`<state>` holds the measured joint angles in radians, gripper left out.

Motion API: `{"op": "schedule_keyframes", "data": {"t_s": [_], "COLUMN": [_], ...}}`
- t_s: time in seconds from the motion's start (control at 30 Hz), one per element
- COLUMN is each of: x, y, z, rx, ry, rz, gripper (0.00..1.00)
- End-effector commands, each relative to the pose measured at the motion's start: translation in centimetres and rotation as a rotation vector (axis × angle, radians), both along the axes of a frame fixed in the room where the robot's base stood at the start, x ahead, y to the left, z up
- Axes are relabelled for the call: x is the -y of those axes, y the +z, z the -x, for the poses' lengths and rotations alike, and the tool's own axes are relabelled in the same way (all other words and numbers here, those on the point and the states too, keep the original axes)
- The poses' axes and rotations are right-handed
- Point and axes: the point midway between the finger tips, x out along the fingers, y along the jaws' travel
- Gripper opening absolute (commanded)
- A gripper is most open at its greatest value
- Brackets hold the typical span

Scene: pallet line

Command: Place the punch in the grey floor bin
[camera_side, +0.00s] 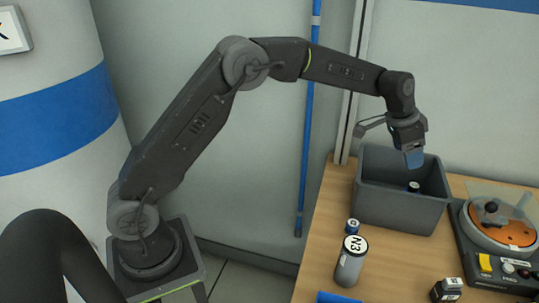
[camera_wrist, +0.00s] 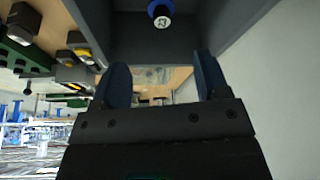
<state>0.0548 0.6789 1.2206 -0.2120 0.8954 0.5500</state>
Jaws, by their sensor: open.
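A grey bin (camera_side: 398,209) stands on the wooden table in the side view. Its dark inner wall (camera_wrist: 120,35) also shows in the wrist view. A small dark cylinder (camera_side: 413,187) with a pale end is inside the bin; in the wrist view, a blue cylinder (camera_wrist: 159,10) with a white labelled end appears there. I cannot tell for sure whether it is the punch. My gripper (camera_side: 414,158) hangs above the bin opening, pointing down. In the wrist view, my gripper (camera_wrist: 163,78) has its two blue fingers apart with nothing between them.
A grey cylinder marked N3 (camera_side: 350,262) and a small blue cylinder (camera_side: 352,226) stand left of the bin. A dark labelled block (camera_side: 447,289) is at the front. A turntable device (camera_side: 501,226) is close on the right. The wall is behind the bin.

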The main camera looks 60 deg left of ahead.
Motion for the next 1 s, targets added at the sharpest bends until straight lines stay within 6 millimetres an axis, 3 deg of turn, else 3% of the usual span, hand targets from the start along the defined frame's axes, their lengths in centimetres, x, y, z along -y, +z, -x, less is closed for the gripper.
{"op": "schedule_keyframes", "data": {"t_s": [0.2, 0.43, 0.63, 0.8, 1.0], "x": [-1.6, -3.3, -4.6, -5.4, -5.9], "y": [6.9, 11.1, 11.4, 9.6, 7.3], "z": [7.3, 17.7, 27.1, 33.9, 38.1], "rx": [0.022, 0.043, 0.065, 0.084, 0.096], "ry": [0.101, 0.230, 0.342, 0.429, 0.490], "rz": [-0.001, 0.004, 0.011, 0.019, 0.025], "gripper": [0.68, 0.68, 0.68, 0.68, 0.68]}}
